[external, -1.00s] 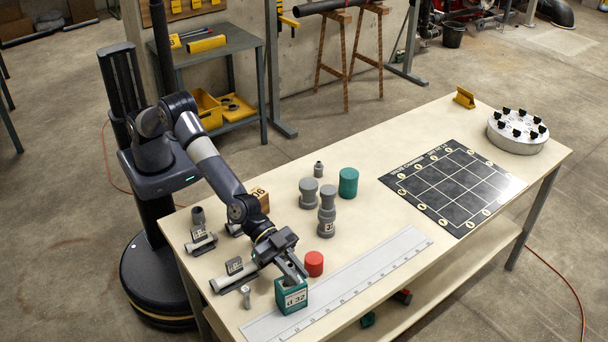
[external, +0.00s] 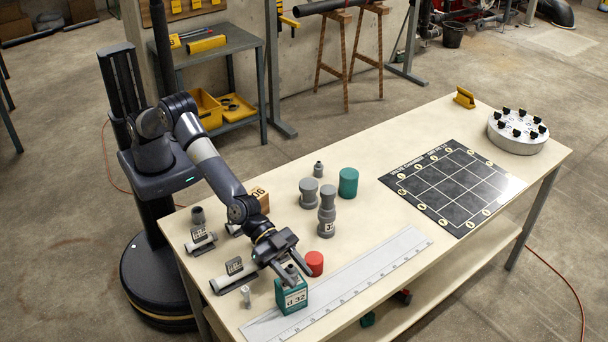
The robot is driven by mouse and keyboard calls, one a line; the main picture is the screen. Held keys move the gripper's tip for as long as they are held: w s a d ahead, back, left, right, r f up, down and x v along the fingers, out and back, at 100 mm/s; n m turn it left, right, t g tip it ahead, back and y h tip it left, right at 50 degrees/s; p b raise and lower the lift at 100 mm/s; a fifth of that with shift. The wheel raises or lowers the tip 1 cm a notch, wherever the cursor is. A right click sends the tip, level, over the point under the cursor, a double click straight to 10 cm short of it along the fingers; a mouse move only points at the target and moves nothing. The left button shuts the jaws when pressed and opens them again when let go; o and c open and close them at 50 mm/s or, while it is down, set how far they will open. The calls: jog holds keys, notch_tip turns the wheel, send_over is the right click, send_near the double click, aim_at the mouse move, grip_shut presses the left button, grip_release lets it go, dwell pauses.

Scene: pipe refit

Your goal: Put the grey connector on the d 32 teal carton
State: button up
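The teal carton (external: 291,296) labelled d 32 stands upright on the near part of the table, beside the ruler. A small grey piece, apparently the grey connector (external: 292,273), shows at the carton's top between my fingers; it is small and partly covered. My gripper (external: 296,272) is just above the carton, with its fingers spread apart, one on each side of the grey piece. Whether a finger still touches the piece is too small to tell.
A red cylinder (external: 314,263) stands close to the right finger. Grey fittings (external: 327,212) and a teal cylinder (external: 348,182) stand behind it. Labelled pipe pieces (external: 233,276) lie to the left. A long ruler (external: 345,283) lies right of the carton. The table between ruler and black grid board (external: 455,187) is clear.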

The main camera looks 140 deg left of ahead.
jog(key=shift+s+r+b, duration=0.2)
jog(key=shift+s+b, duration=0.25)
jog(key=shift+b, duration=0.2)
jog(key=b+v, duration=0.5)
jog(key=v, duration=0.6)
jog(key=shift+s, duration=0.1)
jog(key=shift+o, duration=0.5)
